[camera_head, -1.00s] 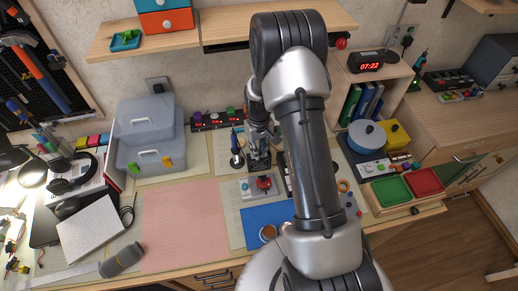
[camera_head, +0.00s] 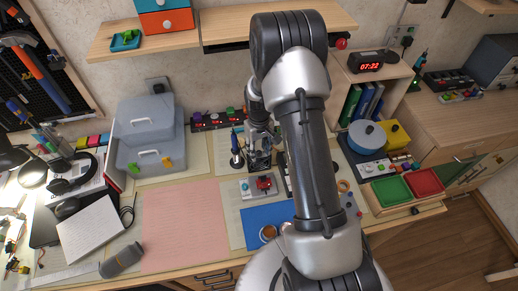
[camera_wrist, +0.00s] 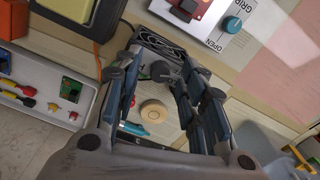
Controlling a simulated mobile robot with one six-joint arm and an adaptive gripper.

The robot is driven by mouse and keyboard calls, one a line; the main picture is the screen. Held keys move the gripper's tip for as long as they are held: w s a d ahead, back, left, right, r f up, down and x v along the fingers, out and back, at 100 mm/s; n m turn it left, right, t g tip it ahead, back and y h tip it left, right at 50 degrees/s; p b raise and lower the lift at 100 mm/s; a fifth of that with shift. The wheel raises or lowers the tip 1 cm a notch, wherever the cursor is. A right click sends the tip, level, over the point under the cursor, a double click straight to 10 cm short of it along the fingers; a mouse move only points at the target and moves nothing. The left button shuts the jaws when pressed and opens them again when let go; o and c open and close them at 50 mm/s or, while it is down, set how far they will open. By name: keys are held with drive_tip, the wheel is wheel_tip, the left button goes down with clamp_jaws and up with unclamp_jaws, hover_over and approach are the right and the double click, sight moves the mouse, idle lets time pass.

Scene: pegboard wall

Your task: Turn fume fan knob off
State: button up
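In the wrist view a dark fan with a ringed grille (camera_wrist: 160,44) lies just beyond the fingertips. A small dark round knob (camera_wrist: 161,71) with a greenish mark shows at its near side, between my fingers. My gripper (camera_wrist: 153,76) is open, with one finger on each side of the knob. I cannot tell whether either finger touches it. In the head view my gripper (camera_head: 259,158) points down at the back middle of the bench, and it and my arm hide most of the fan there.
A grey panel marked GRIP and OPEN with a teal knob (camera_wrist: 232,25) stands close by. A beige round piece (camera_wrist: 153,110) lies under my gripper. A power strip (camera_head: 217,120) runs along the wall. A pink mat (camera_head: 183,225) is clear.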

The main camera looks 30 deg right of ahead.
wheel_tip(320, 180, up, 12)
idle(0.6)
idle(0.4)
wheel_tip(320, 180, up, 8)
drive_tip(key=t, duration=0.1)
hover_over(259, 152)
drive_tip(key=s+a, duration=0.2)
drive_tip(key=a, duration=0.1)
drive_tip(key=s+a+r+t, duration=0.1)
drive_tip(key=s+a+r, duration=0.4)
drive_tip(key=s+r, duration=0.35)
drive_tip(key=s+a+r+t, duration=0.1)
drive_tip(key=s+a+r, duration=0.1)
drive_tip(key=s, duration=0.5)
drive_tip(key=s+a+r+t, duration=0.1)
drive_tip(key=s+a+r, duration=0.2)
drive_tip(key=s, duration=0.5)
drive_tip(key=shift+s+a+t, duration=0.2)
drive_tip(key=shift+a+t, duration=0.1)
drive_tip(key=shift+a, duration=0.1)
